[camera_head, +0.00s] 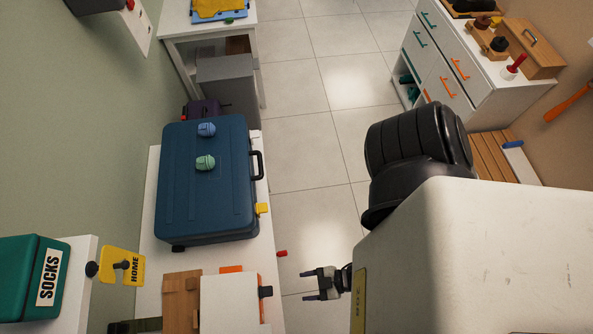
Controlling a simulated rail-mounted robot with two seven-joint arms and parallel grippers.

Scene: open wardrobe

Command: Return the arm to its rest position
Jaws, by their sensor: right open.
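My right gripper (308,285) shows at the lower middle, beside a large pale arm part of mine that hides much of the right side. Its two dark fingers point left and are spread apart with nothing between them. It is over the floor, to the right of the white bench and apart from it. A yellow tag reading HOME (134,268) hangs at the lower left beside a dark knob. My left gripper is not in view.
A blue suitcase (180,215) lies on the white bench (152,200); a blue and a green small object sit on it. A green SOCKS box (18,275) stands at lower left. A white drawer cabinet (475,85) is at upper right. Tiled floor (310,150) between is clear.

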